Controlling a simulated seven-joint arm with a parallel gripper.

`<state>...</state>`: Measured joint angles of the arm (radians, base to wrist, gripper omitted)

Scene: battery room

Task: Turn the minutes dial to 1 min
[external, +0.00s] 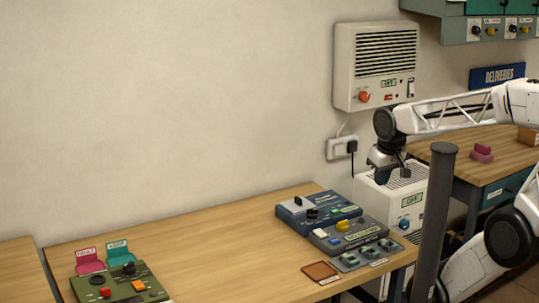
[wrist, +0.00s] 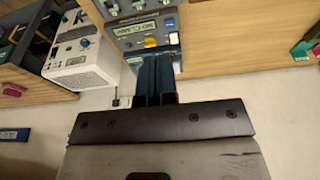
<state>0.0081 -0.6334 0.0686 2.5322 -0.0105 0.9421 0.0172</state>
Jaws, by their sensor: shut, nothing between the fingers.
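I cannot read which control is the minutes dial. On the right end of the table, a grey box with a display (external: 348,236) has a yellow knob (external: 343,225). Behind it, a blue box (external: 315,208) carries black knobs. A display box (wrist: 145,28) also shows beyond my fingers in the wrist view, with a small yellow part (wrist: 151,42). My gripper (external: 382,177) is shut and empty, pointing down beside the wall, near the white grilled unit. Its dark blue fingers (wrist: 154,72) are together in the wrist view and hide part of the box's near edge.
The white grilled unit (external: 403,198) has a display and blue knob. A wall heater-like box (external: 375,65) with an orange knob hangs above a plugged socket (external: 342,148). A green panel (external: 125,288) sits front left. The table middle (external: 200,250) is clear. A dark post (external: 436,210) stands right.

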